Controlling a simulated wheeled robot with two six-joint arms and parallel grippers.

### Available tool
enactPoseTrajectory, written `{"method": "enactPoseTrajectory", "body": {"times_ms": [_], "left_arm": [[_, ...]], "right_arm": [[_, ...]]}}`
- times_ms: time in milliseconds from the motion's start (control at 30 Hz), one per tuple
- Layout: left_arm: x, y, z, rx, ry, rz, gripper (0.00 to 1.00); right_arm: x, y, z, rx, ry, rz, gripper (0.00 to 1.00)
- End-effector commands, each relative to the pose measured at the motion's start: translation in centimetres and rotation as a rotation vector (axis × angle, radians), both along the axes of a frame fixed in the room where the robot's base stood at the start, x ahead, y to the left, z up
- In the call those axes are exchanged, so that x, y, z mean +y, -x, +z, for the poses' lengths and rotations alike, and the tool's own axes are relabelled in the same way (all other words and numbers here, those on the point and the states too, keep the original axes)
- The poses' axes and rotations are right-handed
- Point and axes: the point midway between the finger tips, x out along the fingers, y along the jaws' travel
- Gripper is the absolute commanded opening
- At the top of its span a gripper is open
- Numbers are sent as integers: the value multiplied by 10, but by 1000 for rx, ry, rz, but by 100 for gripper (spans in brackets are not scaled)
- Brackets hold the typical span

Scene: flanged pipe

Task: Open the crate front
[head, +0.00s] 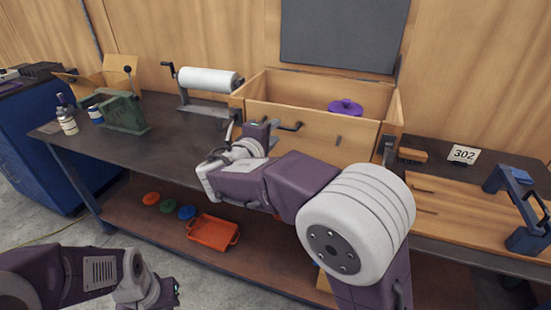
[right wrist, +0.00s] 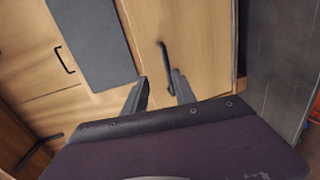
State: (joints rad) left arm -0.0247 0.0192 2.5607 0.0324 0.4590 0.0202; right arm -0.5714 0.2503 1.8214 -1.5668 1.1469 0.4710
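The wooden crate (head: 392,112) stands open-topped at the back of the workbench. Its front panel (head: 350,140) is upright and closes the front side. A dark handle (head: 290,127) shows on the front. My right gripper (head: 268,133) is just before the left part of the front. In the right wrist view, my right gripper (right wrist: 158,92) has its fingers apart with nothing between them.
A purple lidded item (head: 345,107) shows inside the crate. A white roll on a stand (head: 208,80) is left of it. A wooden board (head: 460,212) and a blue frame (head: 520,205) lie right. An orange tray (head: 212,232) is on the lower shelf.

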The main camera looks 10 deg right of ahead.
Motion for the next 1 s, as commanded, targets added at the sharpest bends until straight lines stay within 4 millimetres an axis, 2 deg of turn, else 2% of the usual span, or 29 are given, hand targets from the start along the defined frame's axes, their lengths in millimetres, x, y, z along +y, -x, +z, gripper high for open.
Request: {"method": "enactPoseTrajectory", "body": {"times_ms": [33, 133, 233, 367, 600, 700, 1000], "left_arm": [[0, -1, -11, -1, 0, 0, 0], [0, -1, -10, -2, 0, 0, 0], [0, -1, -7, -2, 0, 0, 0], [0, -1, -4, -2, 0, 0, 0], [0, -1, 3, -1, 0, 0, 0], [0, 0, 4, -1, 0, 0, 0], [0, 0, 5, -1, 0, 0, 0]], "right_arm": [[10, 1, -13, 4, 2, 20, 32], [16, 2, -12, 5, 3, 35, 32], [15, 0, -10, 6, 2, 33, 32], [3, -14, -14, 10, 2, 28, 32], [-24, -54, -24, 10, 2, 29, 32], [-31, -65, -27, 10, 3, 30, 32], [-35, -72, -30, 9, 2, 32, 32]]}}
